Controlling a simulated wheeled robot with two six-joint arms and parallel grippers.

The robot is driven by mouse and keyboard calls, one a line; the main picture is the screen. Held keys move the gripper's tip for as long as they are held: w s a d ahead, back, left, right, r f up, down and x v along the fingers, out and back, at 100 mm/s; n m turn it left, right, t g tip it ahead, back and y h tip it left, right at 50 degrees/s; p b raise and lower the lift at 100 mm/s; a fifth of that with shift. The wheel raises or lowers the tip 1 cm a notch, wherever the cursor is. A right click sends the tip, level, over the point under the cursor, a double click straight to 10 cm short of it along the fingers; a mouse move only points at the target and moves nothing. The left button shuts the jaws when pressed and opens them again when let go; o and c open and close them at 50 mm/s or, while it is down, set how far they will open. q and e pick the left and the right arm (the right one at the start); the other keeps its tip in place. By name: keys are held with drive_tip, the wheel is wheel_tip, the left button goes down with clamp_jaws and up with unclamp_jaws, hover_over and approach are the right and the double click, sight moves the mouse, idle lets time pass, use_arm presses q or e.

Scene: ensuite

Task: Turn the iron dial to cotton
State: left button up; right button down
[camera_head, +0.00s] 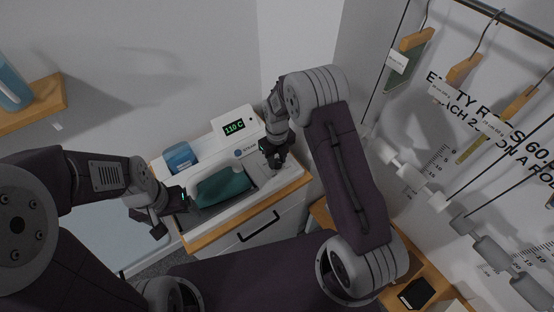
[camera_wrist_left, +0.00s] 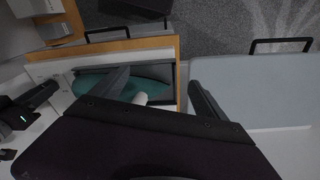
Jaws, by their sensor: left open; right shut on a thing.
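A white unit (camera_head: 217,149) stands on a wood-edged cabinet and carries a display (camera_head: 235,127) reading 110 C. No dial or cotton mark can be made out. My left gripper (camera_head: 166,212) is open and empty at the recess's left end; its spread fingers show in the left wrist view (camera_wrist_left: 160,92).
A blue container (camera_head: 180,157) stands at the unit's back left. The cabinet drawer has a dark handle (camera_head: 258,227). A pale blue-grey panel (camera_head: 108,232) lies left of the cabinet. A shelf with a blue bottle (camera_head: 12,86) is at far left; a hanging rail (camera_head: 508,22) is at right.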

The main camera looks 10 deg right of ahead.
sight(277, 162)
drive_tip(key=shift+w+r, duration=0.1)
idle(0.4)
drive_tip(key=c, duration=1)
unclamp_jaws()
wheel_tip(277, 162, up, 9)
drive_tip(key=shift+b, duration=0.85)
